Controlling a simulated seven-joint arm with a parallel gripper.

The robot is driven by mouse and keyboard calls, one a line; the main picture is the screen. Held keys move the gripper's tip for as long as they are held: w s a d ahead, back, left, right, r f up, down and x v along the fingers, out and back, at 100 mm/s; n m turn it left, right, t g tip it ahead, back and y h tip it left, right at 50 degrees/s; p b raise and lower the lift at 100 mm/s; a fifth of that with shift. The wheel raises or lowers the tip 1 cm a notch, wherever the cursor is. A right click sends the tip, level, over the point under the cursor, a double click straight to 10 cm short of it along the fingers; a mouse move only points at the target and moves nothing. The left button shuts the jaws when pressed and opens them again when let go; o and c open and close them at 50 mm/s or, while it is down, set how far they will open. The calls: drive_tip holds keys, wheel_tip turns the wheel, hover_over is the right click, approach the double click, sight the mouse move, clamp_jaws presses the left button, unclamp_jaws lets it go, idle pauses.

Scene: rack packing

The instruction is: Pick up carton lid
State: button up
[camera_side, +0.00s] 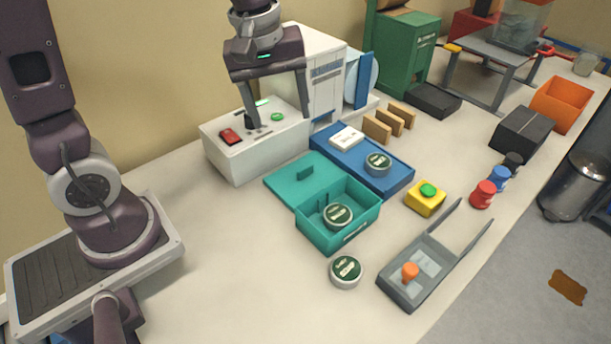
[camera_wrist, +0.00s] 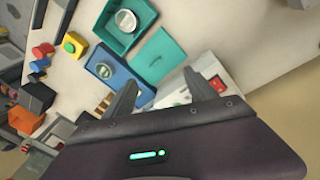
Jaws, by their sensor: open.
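The teal carton lid (camera_side: 285,181) with a small raised handle lies flat against the back left side of the open teal carton (camera_side: 331,238). A round green-and-white tin (camera_side: 338,214) sits inside the carton. In the wrist view the lid (camera_wrist: 158,55) lies beyond my fingertips, beside the carton (camera_wrist: 108,32). My gripper (camera_side: 279,119) is open and empty, with its fingers spread and pointing down. In the side view it appears over the white control box, behind the lid and apart from it. The open fingers (camera_wrist: 160,78) also show in the wrist view.
The white box (camera_side: 235,160) with a red switch stands behind the lid. A blue tray (camera_side: 398,182) with a tin and white block is to the right. Another tin (camera_side: 345,271) and a grey dustpan-like tray (camera_side: 402,292) are in front.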

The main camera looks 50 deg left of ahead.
sight(305, 168)
drive_tip(key=w+f+n, duration=0.2)
drive_tip(key=f, duration=0.1)
drive_tip(key=w+a+f+n+g, duration=0.1)
drive_tip(key=w+f+n, duration=0.1)
drive_tip(key=f, duration=0.2)
drive_tip(key=w+a+f+n+g, duration=0.1)
drive_tip(key=w+f+n, duration=0.1)
drive_tip(key=f, duration=0.1)
drive_tip(key=shift+f, duration=0.35)
drive_tip(key=f, duration=0.2)
drive_tip(key=d+f, duration=0.1)
drive_tip(key=f, duration=0.3)
drive_tip(key=shift+d+f, duration=0.25)
drive_tip(key=shift+f, duration=0.15)
drive_tip(key=c, duration=1.4)
